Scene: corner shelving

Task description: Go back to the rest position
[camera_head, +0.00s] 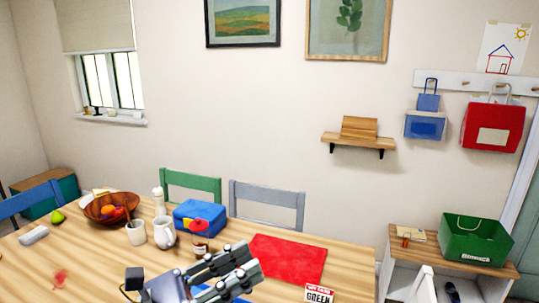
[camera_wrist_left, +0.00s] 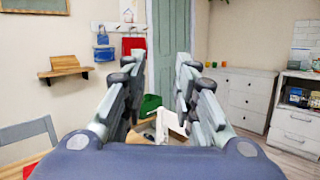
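My left gripper (camera_head: 248,260) is over the front part of the wooden table (camera_head: 60,265) in the head view, with its fingers pointing right. In the left wrist view the left gripper (camera_wrist_left: 155,75) has its two fingers wide apart, with nothing held between them. My right gripper is in neither view.
The table holds a fruit bowl (camera_head: 100,207), a white jug (camera_head: 164,233), a blue lunch box (camera_head: 199,215), a jar with a red lid (camera_head: 200,243), a red mat (camera_head: 290,258) and a "GREEN" card (camera_head: 319,294). A green crate (camera_head: 475,243) stands on the low shelf unit at right.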

